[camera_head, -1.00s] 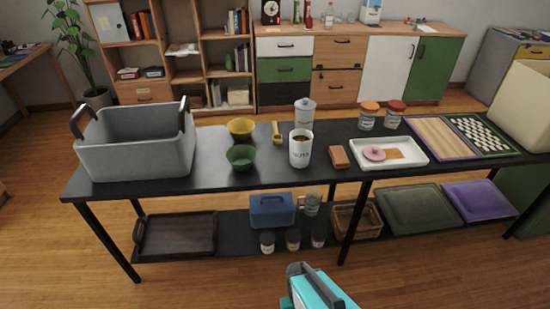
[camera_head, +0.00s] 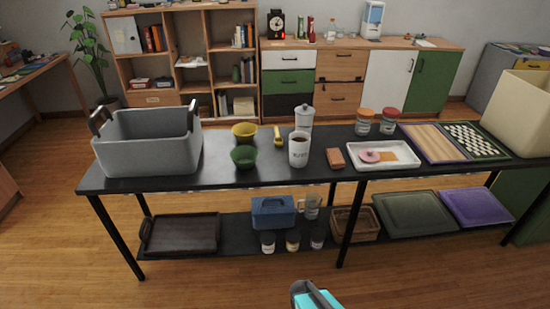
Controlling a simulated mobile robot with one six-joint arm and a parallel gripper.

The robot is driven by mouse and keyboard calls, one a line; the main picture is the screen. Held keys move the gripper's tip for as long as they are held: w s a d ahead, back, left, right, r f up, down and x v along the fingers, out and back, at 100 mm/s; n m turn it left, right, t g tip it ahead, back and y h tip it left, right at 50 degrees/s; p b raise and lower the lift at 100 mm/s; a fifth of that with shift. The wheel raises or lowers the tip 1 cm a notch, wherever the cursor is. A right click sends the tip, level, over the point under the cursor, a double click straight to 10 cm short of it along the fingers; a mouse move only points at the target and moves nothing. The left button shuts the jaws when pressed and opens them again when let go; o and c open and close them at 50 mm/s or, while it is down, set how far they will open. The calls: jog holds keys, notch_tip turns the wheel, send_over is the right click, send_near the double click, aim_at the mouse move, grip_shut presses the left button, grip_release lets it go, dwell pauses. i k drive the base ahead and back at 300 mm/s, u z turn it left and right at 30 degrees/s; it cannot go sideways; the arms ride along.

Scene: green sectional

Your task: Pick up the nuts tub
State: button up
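The nuts tub (camera_head: 299,151) is a white open-topped cup with dark lettering and brown contents. It stands upright near the middle of the long black table (camera_head: 225,178). A grey lidded canister (camera_head: 304,115) stands just behind it. My gripper (camera_head: 310,292) shows only in part at the bottom edge, as a teal and dark grey shape. It is in front of the table, well apart from the tub. Its fingertips cannot be made out, and I see nothing held.
A green bowl (camera_head: 243,156), a yellow bowl (camera_head: 244,132) and a yellow tool (camera_head: 278,137) lie left of the tub. A brown block (camera_head: 335,158) and a white tray (camera_head: 358,165) are to its right. A grey bin (camera_head: 147,155) fills the left end. Floor in front is clear.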

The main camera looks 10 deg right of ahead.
aim_at(299, 151)
jog(key=u, duration=0.1)
jog(key=k, duration=0.15)
jog(key=z, duration=0.25)
jog(key=i, duration=0.9)
jog(key=z, duration=1.6)
jog(key=k, duration=0.1)
jog(key=u, duration=3.2)
